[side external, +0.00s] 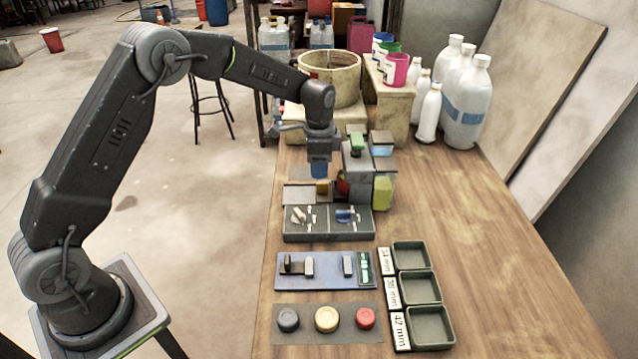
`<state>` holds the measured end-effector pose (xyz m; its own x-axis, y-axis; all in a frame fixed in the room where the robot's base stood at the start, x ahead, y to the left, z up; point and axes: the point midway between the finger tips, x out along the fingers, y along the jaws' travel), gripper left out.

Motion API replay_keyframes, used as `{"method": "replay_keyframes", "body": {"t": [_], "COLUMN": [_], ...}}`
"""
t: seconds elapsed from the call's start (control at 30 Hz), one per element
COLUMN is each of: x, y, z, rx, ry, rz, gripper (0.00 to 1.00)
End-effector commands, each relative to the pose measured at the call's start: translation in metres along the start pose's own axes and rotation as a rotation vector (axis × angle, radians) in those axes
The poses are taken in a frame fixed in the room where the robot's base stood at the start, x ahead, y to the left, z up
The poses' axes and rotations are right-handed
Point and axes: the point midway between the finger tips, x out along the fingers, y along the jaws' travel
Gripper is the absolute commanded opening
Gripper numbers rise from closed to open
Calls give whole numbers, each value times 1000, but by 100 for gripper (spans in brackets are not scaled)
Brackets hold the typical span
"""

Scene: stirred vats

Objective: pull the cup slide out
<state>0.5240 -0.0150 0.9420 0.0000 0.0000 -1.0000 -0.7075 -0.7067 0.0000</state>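My gripper (319,158) points down at the near side of the back apparatus; a blue part shows at its lower end, and I cannot tell whether that is fingers or a held thing. Just below it lies a flat pale plate (299,195) with a small yellow block (322,186), possibly the cup slide and its handle. To its right stands a grey upright unit (356,168) with a green top piece. A red part (342,187) shows low beside it. My gripper appears above the plate; contact cannot be made out.
A round vat (333,76) stands behind. A grey tray (328,224), a blue board (312,271) and a mat with three discs (268,338) lie in front. Green bins (411,257) stand at right. White bottles (466,105) stand back right. The right tabletop (500,270) is clear.

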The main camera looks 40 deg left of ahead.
Motion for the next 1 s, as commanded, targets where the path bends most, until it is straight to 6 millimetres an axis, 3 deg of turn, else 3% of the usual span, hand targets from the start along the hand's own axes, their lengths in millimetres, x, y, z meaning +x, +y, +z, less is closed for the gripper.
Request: {"method": "replay_keyframes", "body": {"t": [0.1,0.3,0.73,1.0], "x": [25,50,59,58], "y": [1,0,0,0], "z": [0,0,0,0], "rx": [0,-1,-1,-1], "ry": [-3,-1,0,0], "rz": [4,1,0,0], "gripper": [37,37,37,11]}}
